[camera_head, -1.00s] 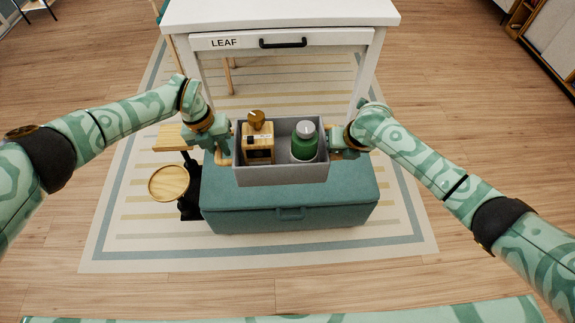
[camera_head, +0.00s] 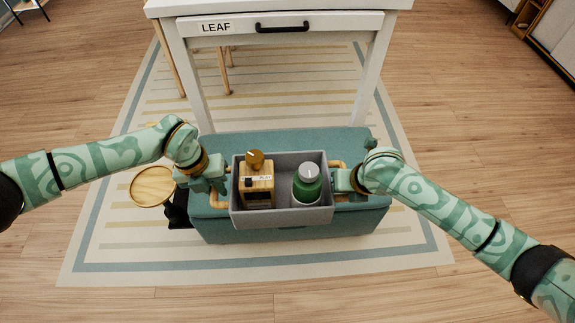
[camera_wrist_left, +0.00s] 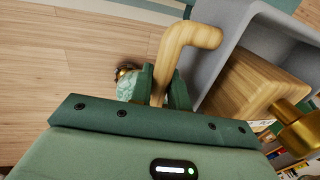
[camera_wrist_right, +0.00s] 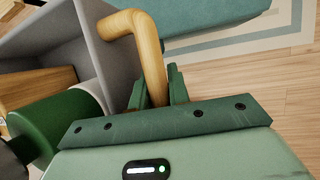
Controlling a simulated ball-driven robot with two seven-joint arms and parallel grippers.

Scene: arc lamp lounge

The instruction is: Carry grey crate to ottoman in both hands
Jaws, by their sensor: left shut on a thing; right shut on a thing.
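The grey crate (camera_head: 281,217) is level between my two grippers in the head view. It holds a wooden box-like grinder (camera_head: 257,184) with a round knob, and a green bottle (camera_head: 307,186) with a grey cap. My left gripper (camera_wrist_left: 160,88) is shut on the crate's left wooden handle (camera_wrist_left: 187,42). My right gripper (camera_wrist_right: 158,90) is shut on the right wooden handle (camera_wrist_right: 150,50). The teal ottoman (camera_head: 270,143) lies under and behind the crate. The head view does not show clearly whether the crate touches its top.
A white desk (camera_head: 280,22) with a drawer marked LEAF stands behind the ottoman. A small round wooden-topped stand (camera_head: 153,187) is at the ottoman's left. A striped rug (camera_head: 115,250) lies beneath, with open wood floor on both sides.

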